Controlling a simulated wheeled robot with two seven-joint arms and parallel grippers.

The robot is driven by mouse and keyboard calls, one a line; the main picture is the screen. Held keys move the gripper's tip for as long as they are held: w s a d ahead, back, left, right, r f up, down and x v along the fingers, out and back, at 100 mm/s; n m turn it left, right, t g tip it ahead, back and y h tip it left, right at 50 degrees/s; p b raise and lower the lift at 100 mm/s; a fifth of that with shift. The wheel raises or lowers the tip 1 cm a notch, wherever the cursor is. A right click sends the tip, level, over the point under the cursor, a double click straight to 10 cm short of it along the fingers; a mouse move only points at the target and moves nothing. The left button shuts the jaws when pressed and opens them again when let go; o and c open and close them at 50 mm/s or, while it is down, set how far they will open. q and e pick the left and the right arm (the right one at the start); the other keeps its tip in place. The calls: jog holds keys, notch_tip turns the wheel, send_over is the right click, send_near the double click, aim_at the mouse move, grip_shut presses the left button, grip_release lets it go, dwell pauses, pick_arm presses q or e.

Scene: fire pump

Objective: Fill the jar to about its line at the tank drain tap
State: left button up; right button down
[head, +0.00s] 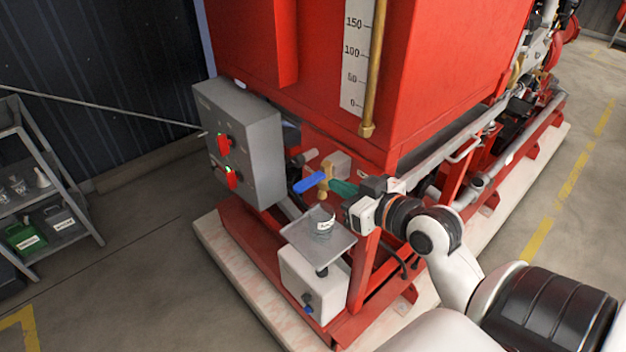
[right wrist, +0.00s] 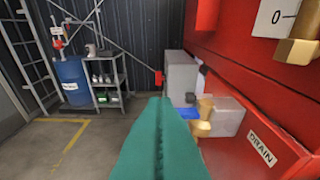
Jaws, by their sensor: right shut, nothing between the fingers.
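The drain tap has a brass body (head: 325,186) and a blue lever handle (head: 309,183). In the right wrist view the blue handle (right wrist: 187,113) and brass body (right wrist: 203,110) show just past my fingers, beside a DRAIN label (right wrist: 262,149). The jar (head: 321,222), clear or greyish with a white label, stands upright on a small grey shelf (head: 337,243) under the tap. Its line and any water in it are too small to tell. My right gripper (head: 341,188), with teal fingers, is shut and empty close to the right of the tap; touching is unclear. My left gripper is out of view.
A grey control box (head: 240,140) with red switches is left of the tap. The red tank (head: 440,75) with a level scale (head: 355,55) rises above. A shelf rack (head: 50,160) stands far left. The floor between is clear.

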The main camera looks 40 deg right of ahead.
aim_at(309, 182)
jog(key=w+f+b, duration=0.4)
jog(key=w+f, duration=0.2)
jog(key=w, duration=0.3)
jog(key=shift+w+a+f+b, duration=0.25)
jog(key=shift+w+a+b, duration=0.1)
jog(key=shift+a, duration=0.1)
dwell(0.3)
jog(key=shift+a+f+n, duration=0.1)
jog(key=shift+f+n, duration=0.1)
jog(key=shift+n, duration=0.1)
